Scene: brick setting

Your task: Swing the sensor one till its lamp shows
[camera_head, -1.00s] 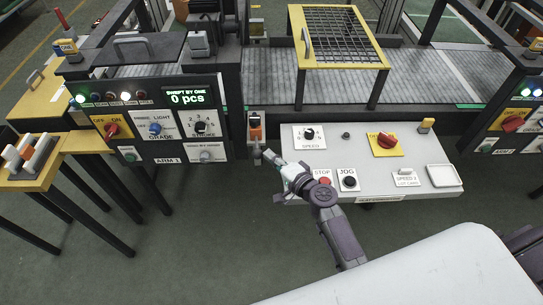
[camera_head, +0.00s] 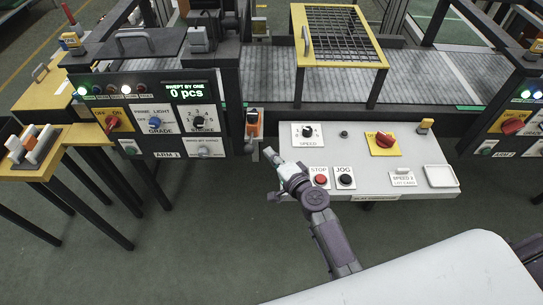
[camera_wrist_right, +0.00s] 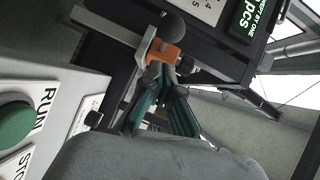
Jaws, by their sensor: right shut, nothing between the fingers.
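In the right wrist view the orange block (camera_wrist_right: 163,52) sits on a pale metal bar beside a black round knob (camera_wrist_right: 173,26). My right gripper (camera_head: 271,173) is just below and right of the sensor. In the right wrist view its teal fingers (camera_wrist_right: 164,84) are shut and empty, with the tips close to the block; contact cannot be told. On the ARM 1 panel a green lamp (camera_head: 84,89) and a whitish lamp (camera_head: 127,90) are lit. My left gripper is out of view.
A control desk (camera_head: 375,187) with STOP and JOG buttons lies under and right of my right gripper. The ARM 1 panel (camera_head: 152,145) is to the left, its display reading 0 pcs. A conveyor (camera_head: 270,82) with a yellow-framed guard (camera_head: 385,55) stands behind.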

